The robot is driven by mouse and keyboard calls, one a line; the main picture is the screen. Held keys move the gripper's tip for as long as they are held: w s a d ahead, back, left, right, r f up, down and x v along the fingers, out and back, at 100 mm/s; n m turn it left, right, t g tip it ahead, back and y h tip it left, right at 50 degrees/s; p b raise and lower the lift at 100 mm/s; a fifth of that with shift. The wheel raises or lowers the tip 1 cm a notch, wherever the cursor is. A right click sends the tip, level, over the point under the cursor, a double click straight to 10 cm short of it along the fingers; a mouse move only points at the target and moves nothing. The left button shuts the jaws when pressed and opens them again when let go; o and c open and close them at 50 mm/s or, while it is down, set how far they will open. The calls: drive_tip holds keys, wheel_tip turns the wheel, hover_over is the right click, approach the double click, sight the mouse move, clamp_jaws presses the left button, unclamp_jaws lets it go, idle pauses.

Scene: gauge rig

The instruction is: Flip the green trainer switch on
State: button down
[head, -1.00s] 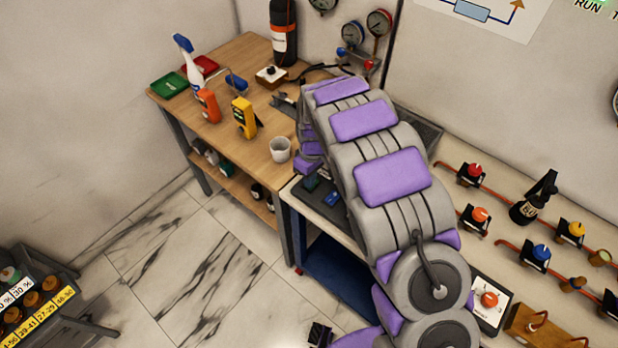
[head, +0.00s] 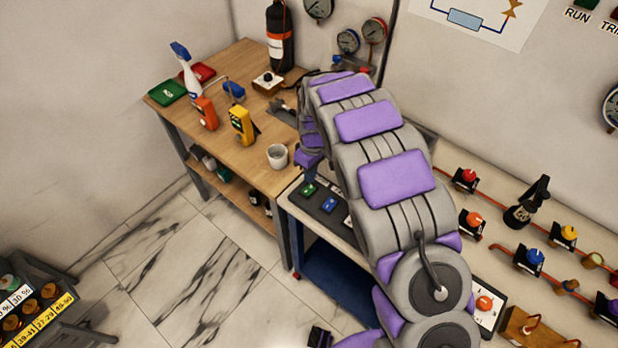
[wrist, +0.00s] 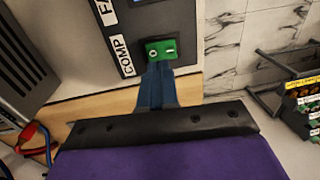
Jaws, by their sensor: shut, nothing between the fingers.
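The green trainer switch (wrist: 172,48) is a rocker with a round mark at left and a bar mark at right, on a dark panel beside a "COMP" label. In the head view the green switch (head: 308,189) is at the panel's left end. My gripper (wrist: 158,68) is shut and empty, its blue fingertips right at the switch's near edge; I cannot tell if they touch it. In the head view my gripper (head: 310,174) hangs just above the green switch. Which side of the rocker is pressed is unclear.
A blue switch (head: 329,204) sits beside the green one on the dark panel. A white cup (head: 277,156) stands on the wooden table (head: 262,135) to the left. My arm hides part of the bench. Valves (head: 530,259) line the right bench.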

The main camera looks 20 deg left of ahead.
wheel_tip(320, 180, up, 10)
drive_tip(key=w+p, duration=0.1)
drive_tip(key=shift+w+d, duration=0.15)
drive_tip(key=shift+d, duration=0.1)
drive_tip(key=shift+d, duration=0.15)
drive_tip(key=shift+s+a, duration=0.55)
drive_tip(key=shift+s, duration=0.25)
drive_tip(key=shift+d, duration=0.1)
drive_tip(key=b, duration=0.2)
approach(306, 191)
drive_tip(key=f, duration=0.4)
drive_tip(key=s+f, duration=0.1)
drive_tip(key=f, duration=0.2)
drive_tip(key=shift+f, duration=0.1)
drive_tip(key=shift+w, duration=0.15)
